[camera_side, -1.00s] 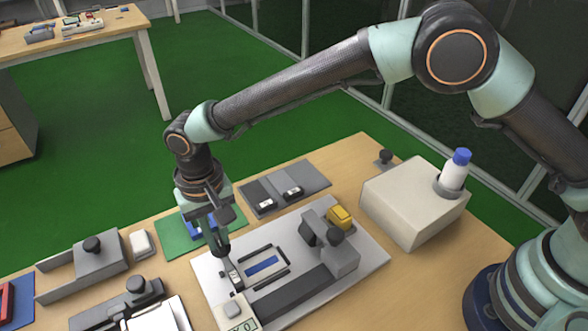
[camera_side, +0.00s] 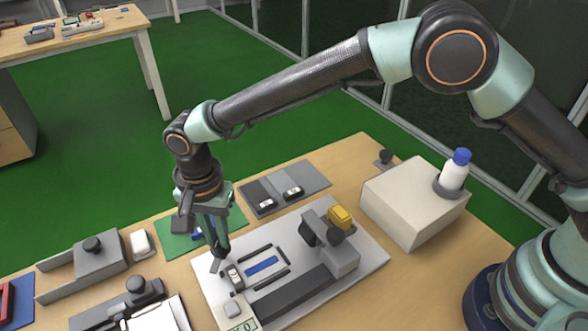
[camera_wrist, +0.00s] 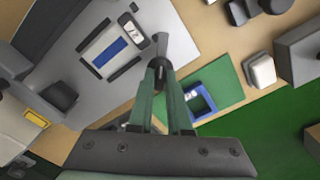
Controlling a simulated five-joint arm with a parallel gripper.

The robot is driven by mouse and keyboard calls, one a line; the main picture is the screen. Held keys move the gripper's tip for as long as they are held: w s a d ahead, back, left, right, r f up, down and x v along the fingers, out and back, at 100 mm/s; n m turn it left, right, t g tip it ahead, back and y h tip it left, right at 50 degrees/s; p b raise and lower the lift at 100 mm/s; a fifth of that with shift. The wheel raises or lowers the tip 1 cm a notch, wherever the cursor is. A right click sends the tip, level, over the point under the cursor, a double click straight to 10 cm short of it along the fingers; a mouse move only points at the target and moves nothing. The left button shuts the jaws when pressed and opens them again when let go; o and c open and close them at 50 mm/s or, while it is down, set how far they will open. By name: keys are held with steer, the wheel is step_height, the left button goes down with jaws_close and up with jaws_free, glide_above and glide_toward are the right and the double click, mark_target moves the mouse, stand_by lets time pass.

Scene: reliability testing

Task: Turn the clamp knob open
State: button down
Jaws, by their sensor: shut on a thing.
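My gripper (camera_side: 221,247) is low over the left corner of the light grey fixture plate (camera_side: 207,289). In the wrist view its fingers (camera_wrist: 158,68) close together on the dark clamp knob (camera_wrist: 160,45), whose grey bar sticks out beyond the tips. In the side view the knob's bar (camera_side: 215,266) shows just below the fingertips, pointing down-left. The fingers hide the rest of the knob. Next to it is a dark block with a light top (camera_side: 235,277), at the end of a blue strip (camera_side: 262,264) between dark rails.
A grey clamp-like stand (camera_side: 341,258) and a yellow block (camera_side: 340,217) are on the plate's right side. A small display (camera_side: 243,326) is at its front. A green mat (camera_side: 176,241) lies behind the gripper. A white box (camera_side: 400,205) with a bottle (camera_side: 455,170) stands right.

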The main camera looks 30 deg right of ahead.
mark_target(217, 239)
steer(key=m, duration=0.5)
steer(key=shift+a, duration=0.1)
steer(key=shift+w+m, duration=0.1)
steer(key=shift+m, duration=2.3)
steer(key=c, duration=1)
jaws_free()
steer(key=shift+r, duration=2.3)
